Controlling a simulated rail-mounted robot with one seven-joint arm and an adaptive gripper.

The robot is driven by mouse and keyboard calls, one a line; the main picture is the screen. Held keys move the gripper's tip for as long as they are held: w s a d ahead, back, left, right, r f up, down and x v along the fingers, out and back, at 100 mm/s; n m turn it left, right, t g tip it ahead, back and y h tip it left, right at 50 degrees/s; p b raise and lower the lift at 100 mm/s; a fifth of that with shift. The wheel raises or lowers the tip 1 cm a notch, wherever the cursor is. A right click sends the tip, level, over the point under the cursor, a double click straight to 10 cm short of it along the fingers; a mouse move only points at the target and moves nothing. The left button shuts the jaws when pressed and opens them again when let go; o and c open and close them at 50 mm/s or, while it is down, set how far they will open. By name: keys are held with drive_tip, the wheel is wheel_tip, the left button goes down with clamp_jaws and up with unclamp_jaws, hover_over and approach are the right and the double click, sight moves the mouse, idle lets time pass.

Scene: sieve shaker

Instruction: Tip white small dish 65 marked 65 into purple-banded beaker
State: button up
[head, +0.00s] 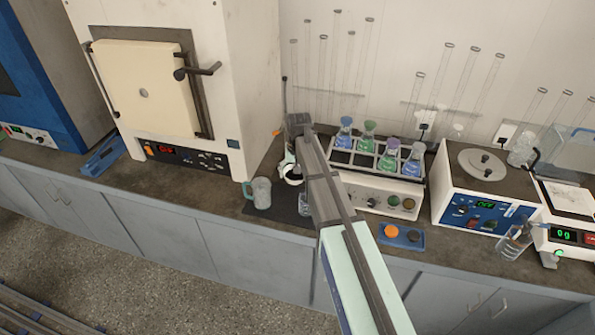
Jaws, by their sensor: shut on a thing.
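My gripper (289,163) is near the middle of the head view, over the bench left of the flask rack. It is shut on a small white dish (292,179), which shows as a pale round shape with a dark inside. The number on the dish is too small to read. A clear beaker (305,208) stands on a dark mat just below the dish, partly hidden by my arm. A glass vessel with a greenish handle (260,193) stands to its left. I cannot make out a purple band on either.
A furnace (255,90) stands close on the left. A shaker with several coloured flasks (375,190) is right of my arm. Beyond it are a blue-panelled device (486,190), another beaker (514,242) and a balance (567,215). The bench's front edge is near.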

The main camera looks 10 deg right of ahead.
drive_tip(key=shift+s+d+f+t+y, duration=0.25)
drive_tip(key=shift+s+f+t+y, duration=0.5)
drive_tip(key=shift+t, duration=0.25)
drive_tip(key=shift+r+t+y, duration=0.1)
drive_tip(key=shift+t+y, duration=0.35)
drive_tip(key=shift+t, duration=0.05)
drive_tip(key=shift+w+t+b, duration=0.25)
drive_tip(key=shift+t+b, duration=0.05)
drive_tip(key=shift+b, duration=0.35)
drive_tip(key=shift+s+y+b, duration=0.1)
drive_tip(key=shift+y+b, duration=0.2)
drive_tip(key=shift+b, duration=0.05)
drive_tip(key=shift+r+p, duration=0.2)
drive_tip(key=shift+p, duration=0.1)
drive_tip(key=shift+s+d, duration=0.3)
drive_tip(key=shift+d, duration=0.1)
drive_tip(key=shift+t+b, duration=0.4)
drive_tip(key=shift+b, duration=0.4)
drive_tip(key=shift+s+d+r+t+y+b, duration=0.1)
drive_tip(key=shift+r+t+y+b, duration=0.2)
drive_tip(key=shift+b, duration=0.4)
